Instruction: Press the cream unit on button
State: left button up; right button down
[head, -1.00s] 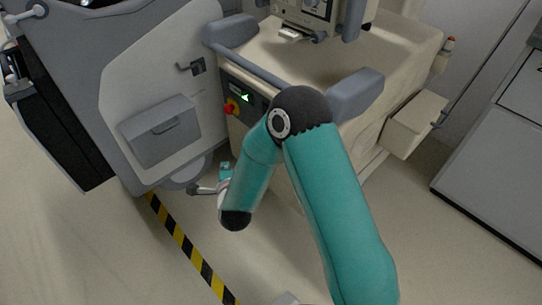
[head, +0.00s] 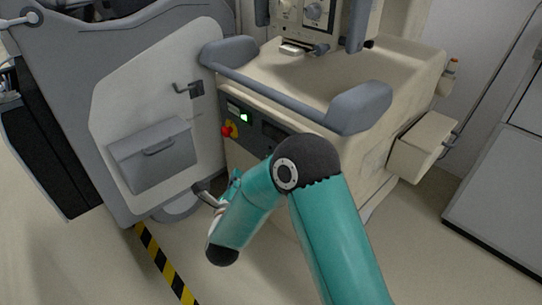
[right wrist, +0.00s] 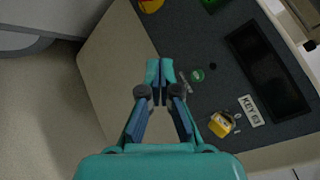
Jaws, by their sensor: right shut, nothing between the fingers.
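The cream unit (head: 345,88) stands in the middle of the head view, with a dark control panel (head: 254,127) on its front. In the right wrist view the panel (right wrist: 223,80) shows a small round green button (right wrist: 197,75), just right of my fingertips. My right gripper (right wrist: 160,72) is shut and empty, its tips pointing at the panel near its edge. Whether they touch it I cannot tell. In the head view the right gripper (head: 234,180) is below the panel, partly hidden by my forearm; the green button cannot be made out there. My left gripper is not in view.
A red-and-yellow knob (head: 229,130) and a lit green display (head: 243,117) sit on the panel. A dark screen (right wrist: 268,72) and a yellow-tagged key (right wrist: 221,124) are right of the green button. A grey bumper bar (head: 262,82) overhangs the panel; a grey covered cart (head: 115,100) stands left.

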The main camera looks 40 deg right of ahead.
jog(key=d, duration=0.8)
jog(key=shift+w+d+p, duration=0.15)
jog(key=shift+w+p, duration=0.15)
jog(key=shift+w, duration=0.05)
dwell(1.1)
jog(key=shift+d+b, duration=0.45)
jog(key=shift+b, duration=0.05)
